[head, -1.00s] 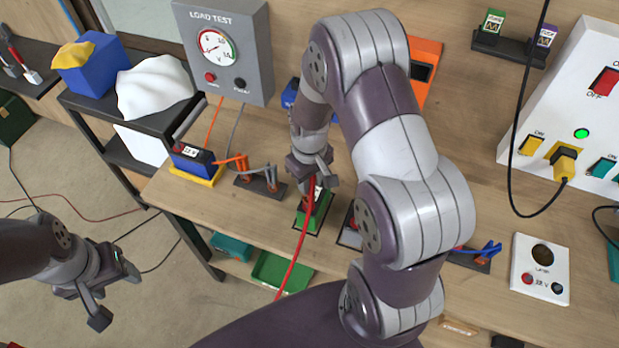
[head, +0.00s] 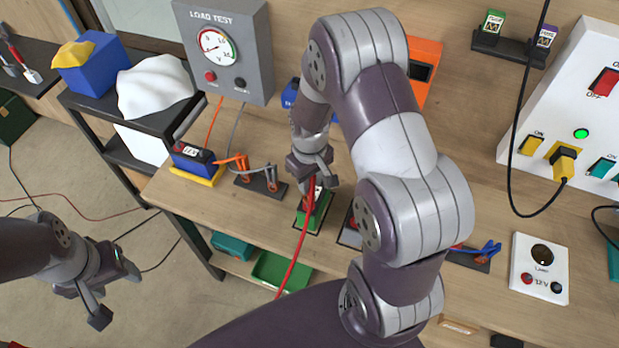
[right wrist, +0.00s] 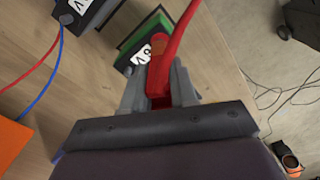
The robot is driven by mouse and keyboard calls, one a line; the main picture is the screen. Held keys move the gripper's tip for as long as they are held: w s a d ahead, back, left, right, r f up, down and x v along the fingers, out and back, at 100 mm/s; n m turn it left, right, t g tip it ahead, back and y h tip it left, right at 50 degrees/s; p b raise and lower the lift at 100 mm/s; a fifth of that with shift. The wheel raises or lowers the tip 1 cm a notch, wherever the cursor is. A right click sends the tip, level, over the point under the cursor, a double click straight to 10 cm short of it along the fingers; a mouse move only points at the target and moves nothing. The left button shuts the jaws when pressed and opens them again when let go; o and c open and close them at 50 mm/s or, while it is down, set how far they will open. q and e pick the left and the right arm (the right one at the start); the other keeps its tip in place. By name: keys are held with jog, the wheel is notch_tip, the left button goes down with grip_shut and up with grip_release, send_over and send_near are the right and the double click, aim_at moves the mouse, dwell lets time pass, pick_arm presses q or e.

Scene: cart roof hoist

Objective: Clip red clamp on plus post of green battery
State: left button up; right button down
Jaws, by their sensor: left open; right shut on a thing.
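The green battery (head: 309,222) stands on the bench near its front edge in the head view, partly hidden by my right gripper (head: 313,180). It also shows in the right wrist view (right wrist: 140,40), dark with a green edge and a white label. My right gripper (right wrist: 160,85) is shut on the red clamp (right wrist: 159,62), whose red cable runs off. The clamp overlaps the battery's top; I cannot tell whether it touches the plus post, which is hidden. My left gripper (head: 112,292) is open and empty over the floor at the left.
A blue battery (head: 194,157) on a yellow base, a holder with orange and grey clamps (head: 262,182) and the load test box (head: 228,50) stand left of my right arm. A white switch panel (head: 570,110) and a lamp box (head: 540,268) stand right.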

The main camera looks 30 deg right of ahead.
aim_at(310, 188)
jog(key=shift+f+b, duration=1.05)
jog(key=shift+f, duration=0.55)
jog(key=c, duration=0.8)
grip_release()
jog(key=shift+w+r, duration=0.1)
jog(key=shift+r, duration=0.25)
notch_tip(310, 188, up, 11)
jog(key=b, duration=0.2)
jog(key=shift+r+b, duration=0.1)
jog(key=shift+b, duration=0.3)
jog(key=shift+r, duration=0.4)
